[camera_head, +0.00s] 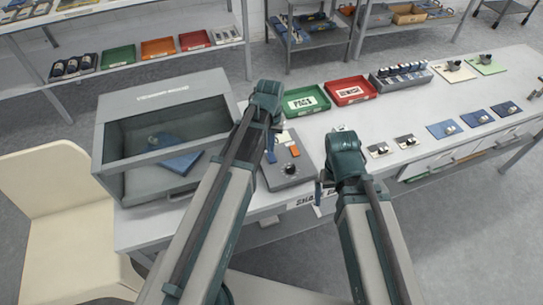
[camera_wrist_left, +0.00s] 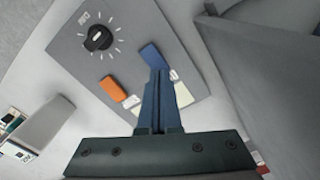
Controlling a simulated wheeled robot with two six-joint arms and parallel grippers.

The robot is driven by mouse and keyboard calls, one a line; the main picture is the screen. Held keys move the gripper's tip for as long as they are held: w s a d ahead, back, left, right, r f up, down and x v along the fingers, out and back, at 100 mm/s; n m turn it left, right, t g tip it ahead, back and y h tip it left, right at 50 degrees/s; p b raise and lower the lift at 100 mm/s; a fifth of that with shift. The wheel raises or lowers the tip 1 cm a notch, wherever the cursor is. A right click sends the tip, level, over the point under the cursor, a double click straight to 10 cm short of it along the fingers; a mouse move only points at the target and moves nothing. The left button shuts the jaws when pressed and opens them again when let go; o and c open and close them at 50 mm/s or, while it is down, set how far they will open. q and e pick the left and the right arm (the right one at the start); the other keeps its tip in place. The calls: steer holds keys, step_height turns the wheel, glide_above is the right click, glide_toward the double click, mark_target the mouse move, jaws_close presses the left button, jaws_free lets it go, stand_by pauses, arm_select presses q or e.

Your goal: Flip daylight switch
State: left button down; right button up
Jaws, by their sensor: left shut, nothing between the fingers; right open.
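A grey control panel (camera_head: 299,178) lies on the table in the middle of the head view. It carries a black dial (camera_head: 290,168), an orange switch (camera_head: 295,152) and a blue switch. In the left wrist view the panel (camera_wrist_left: 130,35) shows the dial (camera_wrist_left: 98,38), the orange switch (camera_wrist_left: 113,89) and the blue switch (camera_wrist_left: 152,56); their labels are too small to read. My left gripper (camera_wrist_left: 158,78) is shut and empty, its tips at the near end of the blue switch; I cannot tell if they touch. My right gripper (camera_head: 320,190) is open and empty, right of the panel.
A grey box with a clear window (camera_head: 160,90) stands left of the panel, close to my left arm. A green tray (camera_head: 306,107) and a red tray (camera_head: 350,99) sit behind. Small plates with knobs lie on the right of the table.

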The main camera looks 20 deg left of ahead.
mark_target(271, 154)
arm_select(q)
steer(key=shift+f+b, duration=0.9)
stand_by(0.8)
step_height(271, 154, up, 7)
steer(key=p, duration=0.7)
stand_by(0.4)
steer(key=shift+s+d, duration=0.1)
steer(key=s+d+m+y, duration=0.1)
steer(key=s+d+m, duration=0.3)
steer(key=s+d, duration=0.6)
steer(key=s, duration=0.4)
steer(key=shift+d+m, duration=0.15)
steer(key=shift+m, duration=0.15)
